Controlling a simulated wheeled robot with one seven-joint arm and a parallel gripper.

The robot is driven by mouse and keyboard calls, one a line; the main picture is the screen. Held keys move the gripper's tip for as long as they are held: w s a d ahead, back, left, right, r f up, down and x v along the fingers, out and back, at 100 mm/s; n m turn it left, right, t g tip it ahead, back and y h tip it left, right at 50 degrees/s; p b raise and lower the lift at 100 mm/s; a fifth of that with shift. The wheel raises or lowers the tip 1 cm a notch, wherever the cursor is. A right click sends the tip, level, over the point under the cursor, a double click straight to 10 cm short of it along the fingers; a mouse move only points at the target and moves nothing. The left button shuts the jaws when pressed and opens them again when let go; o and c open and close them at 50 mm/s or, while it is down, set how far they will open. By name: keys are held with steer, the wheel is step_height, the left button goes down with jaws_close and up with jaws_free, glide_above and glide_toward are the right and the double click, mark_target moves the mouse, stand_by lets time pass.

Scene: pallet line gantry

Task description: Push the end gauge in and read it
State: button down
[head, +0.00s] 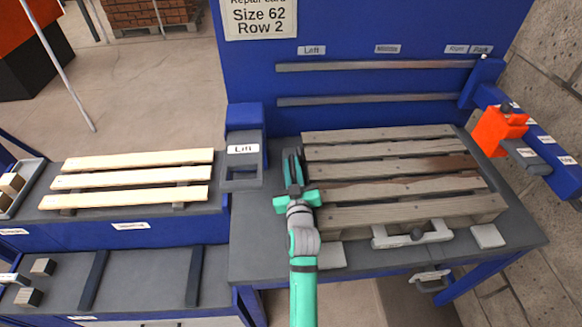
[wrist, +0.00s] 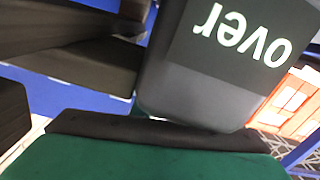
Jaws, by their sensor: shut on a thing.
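My gripper (head: 292,170) is at the left end of the worn wooden pallet (head: 400,187) on the grey bench. In the wrist view, a dark grey block marked "over" (wrist: 205,85), which looks like the end gauge, sits against the dark finger pad. The word appears upside down. My gripper is shut on this block. In the head view the fingers and the arm hide most of it, and its contact with the pallet end cannot be made out.
A lift fixture (head: 241,177) stands just left of my gripper. Pale boards (head: 135,177) lie on the left bench. An orange block (head: 497,130) sits on the right rail. A grey handled clamp (head: 412,233) is at the pallet's front. A blue panel (head: 360,25) rises behind.

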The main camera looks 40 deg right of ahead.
steer(key=shift+s+d, duration=0.25)
steer(key=shift+d, duration=0.1)
steer(key=c, duration=1.8)
jaws_free()
steer(key=shift+o, duration=0.2)
steer(key=shift+a, duration=0.1)
steer(key=shift+s+a, duration=0.15)
steer(key=v, duration=1)
steer(key=shift+s+a, duration=0.1)
steer(key=shift+s, duration=0.05)
